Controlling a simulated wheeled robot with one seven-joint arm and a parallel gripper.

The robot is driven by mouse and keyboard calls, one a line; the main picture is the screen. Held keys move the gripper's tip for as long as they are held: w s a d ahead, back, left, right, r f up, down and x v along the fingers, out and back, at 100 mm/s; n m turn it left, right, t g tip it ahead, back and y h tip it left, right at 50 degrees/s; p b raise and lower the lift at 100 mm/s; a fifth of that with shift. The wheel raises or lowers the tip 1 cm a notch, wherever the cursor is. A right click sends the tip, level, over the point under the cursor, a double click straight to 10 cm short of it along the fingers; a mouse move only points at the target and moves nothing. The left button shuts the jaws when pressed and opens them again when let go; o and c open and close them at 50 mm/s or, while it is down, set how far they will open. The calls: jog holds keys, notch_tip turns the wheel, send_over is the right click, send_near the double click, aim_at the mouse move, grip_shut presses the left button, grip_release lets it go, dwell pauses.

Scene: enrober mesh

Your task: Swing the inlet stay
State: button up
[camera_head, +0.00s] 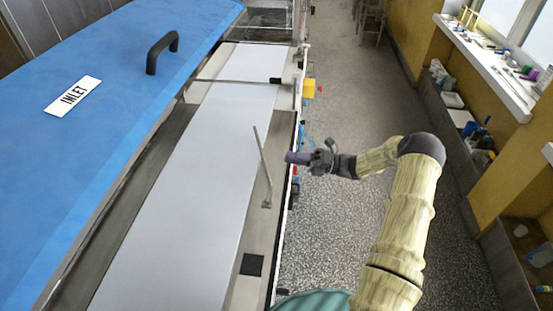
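The inlet stay (262,163) is a thin grey metal rod on the machine's right-hand rim. Its lower end meets a small bracket at the rim, and its upper end points up and slightly left, touching nothing that I can see. The blue cover (110,125) carries a white INLET label (73,95) and a black handle (161,52); it lies left of the pale bed.
The pale flat bed (190,190) runs along the machine beside the stay. A yellow box (308,88) is on the machine's right side, beyond my gripper. Grey speckled floor (350,90) is open to the right, up to a cluttered wall ledge (490,70).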

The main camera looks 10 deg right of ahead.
jog(key=b+v, duration=0.1)
jog(key=v, duration=0.4)
jog(key=shift+d+f, duration=0.1)
jog(key=shift+d, duration=0.1)
dwell(0.4)
